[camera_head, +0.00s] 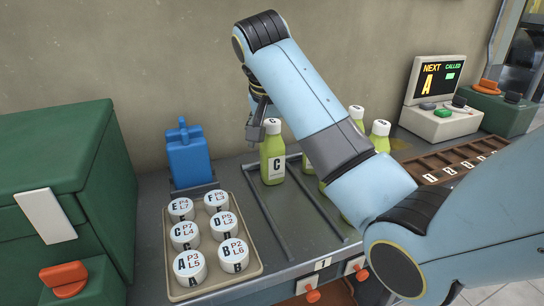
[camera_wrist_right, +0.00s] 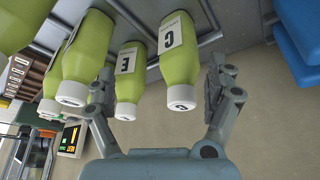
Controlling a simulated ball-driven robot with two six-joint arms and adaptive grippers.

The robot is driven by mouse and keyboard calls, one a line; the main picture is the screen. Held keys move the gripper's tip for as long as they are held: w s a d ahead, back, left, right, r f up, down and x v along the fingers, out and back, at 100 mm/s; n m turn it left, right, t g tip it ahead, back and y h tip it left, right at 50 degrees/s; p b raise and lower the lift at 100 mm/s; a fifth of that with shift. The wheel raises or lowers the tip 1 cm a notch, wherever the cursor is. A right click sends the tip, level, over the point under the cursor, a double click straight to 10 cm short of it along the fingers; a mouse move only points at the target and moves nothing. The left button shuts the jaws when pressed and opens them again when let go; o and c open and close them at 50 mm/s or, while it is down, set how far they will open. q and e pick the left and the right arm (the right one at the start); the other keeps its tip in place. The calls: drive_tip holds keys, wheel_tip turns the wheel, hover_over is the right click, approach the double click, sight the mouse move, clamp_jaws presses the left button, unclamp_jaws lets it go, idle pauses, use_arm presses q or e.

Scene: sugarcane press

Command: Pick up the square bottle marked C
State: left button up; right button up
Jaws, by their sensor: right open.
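The square bottle marked C (camera_head: 274,165) is green with a white cap and a white label. It stands upright at the back of the counter, left of the other green bottles. In the right wrist view, which appears upside down, bottle C (camera_wrist_right: 178,55) shows between the two fingers, closer to the finger on the picture's right. My right gripper (camera_head: 257,122) is open around the level of the bottle's cap; it also shows in the wrist view (camera_wrist_right: 162,80). A bottle marked E (camera_wrist_right: 130,75) also appears between the fingers. I cannot tell whether any finger touches. My left gripper is not in view.
Several other green bottles (camera_head: 380,137) stand partly hidden behind my right arm. A tray (camera_head: 255,262) of white labelled jars lies left of the rails. A blue jug (camera_head: 188,155) stands behind it. A green cabinet (camera_head: 60,165) fills the left; a display (camera_head: 437,85) is at right.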

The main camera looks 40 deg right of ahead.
sight(273, 123)
drive_tip(key=shift+m, duration=0.8)
drive_tip(key=w+r, duration=0.1)
drive_tip(key=r, duration=0.1)
drive_tip(key=w+r, duration=0.2)
drive_tip(key=shift+w+d+r, duration=0.1)
drive_tip(key=shift+w+d, duration=0.05)
drive_tip(key=shift+w, duration=0.1)
drive_tip(key=shift+w+d+r, duration=0.1)
drive_tip(key=shift+w+d, duration=0.05)
drive_tip(key=shift+w, duration=0.05)
drive_tip(key=x, duration=0.4)
drive_tip(key=shift+w+d+f+b, duration=0.1)
drive_tip(key=shift+d+f+b, duration=0.1)
drive_tip(key=shift+f+b, duration=0.2)
drive_tip(key=b+x, duration=0.1)
drive_tip(key=x, duration=0.4)
drive_tip(key=shift+w+f, duration=0.2)
drive_tip(key=shift+r, duration=0.1)
drive_tip(key=c, duration=1.6)
